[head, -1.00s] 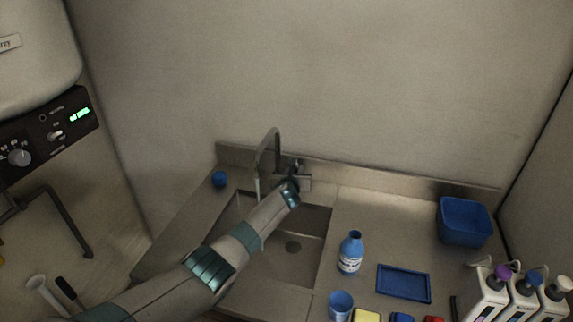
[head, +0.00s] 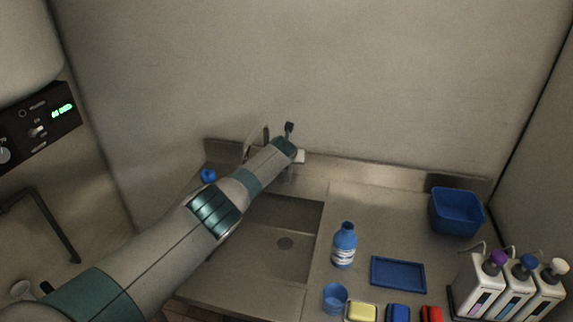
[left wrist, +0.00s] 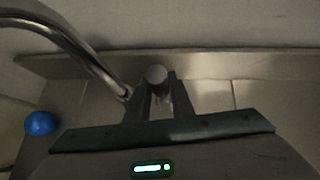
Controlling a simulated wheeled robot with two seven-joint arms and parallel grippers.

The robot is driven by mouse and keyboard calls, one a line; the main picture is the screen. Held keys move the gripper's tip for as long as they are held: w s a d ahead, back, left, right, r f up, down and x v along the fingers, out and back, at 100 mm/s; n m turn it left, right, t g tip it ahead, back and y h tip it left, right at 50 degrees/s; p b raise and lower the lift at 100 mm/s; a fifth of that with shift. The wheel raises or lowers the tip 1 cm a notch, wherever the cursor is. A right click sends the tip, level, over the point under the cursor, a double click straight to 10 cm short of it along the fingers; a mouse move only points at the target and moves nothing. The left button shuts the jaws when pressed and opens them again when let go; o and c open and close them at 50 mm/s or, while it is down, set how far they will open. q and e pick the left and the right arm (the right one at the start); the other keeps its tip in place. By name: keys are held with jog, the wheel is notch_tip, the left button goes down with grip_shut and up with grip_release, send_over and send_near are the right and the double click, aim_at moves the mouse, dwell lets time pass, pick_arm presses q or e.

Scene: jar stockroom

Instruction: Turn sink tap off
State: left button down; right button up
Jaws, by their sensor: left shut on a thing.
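The sink tap's curved metal spout (head: 246,150) rises at the back of the sink, partly behind my left arm. It also shows in the left wrist view (left wrist: 85,55), left of the fingers. My left gripper (left wrist: 157,98) is shut on the tap handle (left wrist: 156,74), whose round grey end shows between the two fingers. In the head view my left forearm hides most of the tap body and the spout outlet. I cannot tell whether water runs. The sink basin (head: 285,215) lies below my arm. My right gripper is in neither view.
A blue ball-like object (head: 208,175) sits left of the tap. On the counter to the right are a blue bottle (head: 344,246), a blue cup (head: 335,297), a blue tray (head: 398,273), a blue bin (head: 457,212) and pump bottles (head: 520,285).

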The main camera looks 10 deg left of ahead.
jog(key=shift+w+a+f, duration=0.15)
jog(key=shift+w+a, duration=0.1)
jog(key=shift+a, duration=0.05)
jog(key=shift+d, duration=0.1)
pick_arm(q)
jog(key=c, duration=1.6)
grip_release()
jog(key=shift+w, duration=0.1)
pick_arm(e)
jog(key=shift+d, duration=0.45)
pick_arm(q)
jog(key=shift+o, duration=0.2)
jog(key=shift+r, duration=0.1)
